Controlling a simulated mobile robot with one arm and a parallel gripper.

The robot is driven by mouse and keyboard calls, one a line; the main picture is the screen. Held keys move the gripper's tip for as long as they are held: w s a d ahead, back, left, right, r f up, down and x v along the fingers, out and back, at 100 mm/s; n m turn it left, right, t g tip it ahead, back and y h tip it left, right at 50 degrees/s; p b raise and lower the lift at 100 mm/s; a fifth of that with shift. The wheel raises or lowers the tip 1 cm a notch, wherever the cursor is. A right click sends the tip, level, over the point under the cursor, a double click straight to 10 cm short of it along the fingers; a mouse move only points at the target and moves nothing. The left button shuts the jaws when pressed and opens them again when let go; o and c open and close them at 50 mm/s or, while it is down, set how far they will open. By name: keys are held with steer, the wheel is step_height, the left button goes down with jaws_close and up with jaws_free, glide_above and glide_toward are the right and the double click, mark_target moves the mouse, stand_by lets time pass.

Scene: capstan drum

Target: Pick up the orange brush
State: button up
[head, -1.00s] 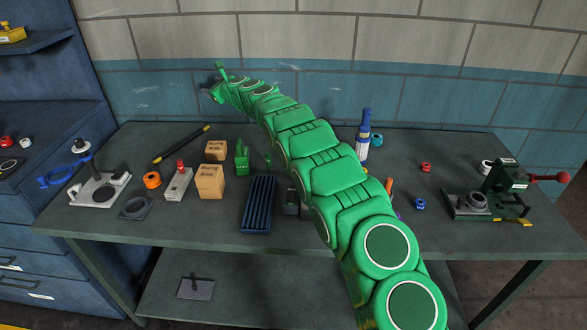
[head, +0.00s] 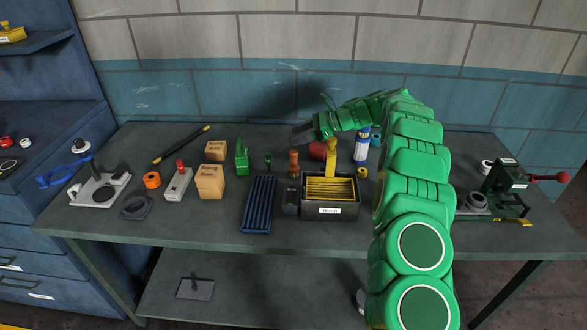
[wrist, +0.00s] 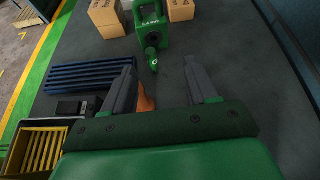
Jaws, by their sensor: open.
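The orange brush (head: 293,164) stands upright on the bench between a small green item and the box with yellow slats. In the wrist view a piece of orange (wrist: 146,98) shows between the fingers, close beside the left finger, which hides part of it. My gripper (head: 303,133) is above and behind the brush in the head view, its grey fingers pointing left. In the wrist view my gripper (wrist: 161,68) has its two fingers wide apart and nothing is clamped between them.
A dark box with yellow slats (head: 331,209) and a blue ribbed tray (head: 259,204) stand in front. A red ball (head: 317,150) and a blue-and-white bottle (head: 361,147) stand to the right.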

steer(key=s+d+g, duration=0.1)
steer(key=s+d, duration=0.2)
glide_toward(289, 167)
steer(key=shift+w+a+r, duration=0.1)
steer(key=shift+a+r, duration=0.15)
steer(key=shift+a, duration=0.3)
steer(key=shift+a+r, duration=0.2)
steer(key=shift+a, duration=0.35)
steer(key=shift+x, duration=3.95)
steer(key=shift+f, duration=0.15)
jaws_close()
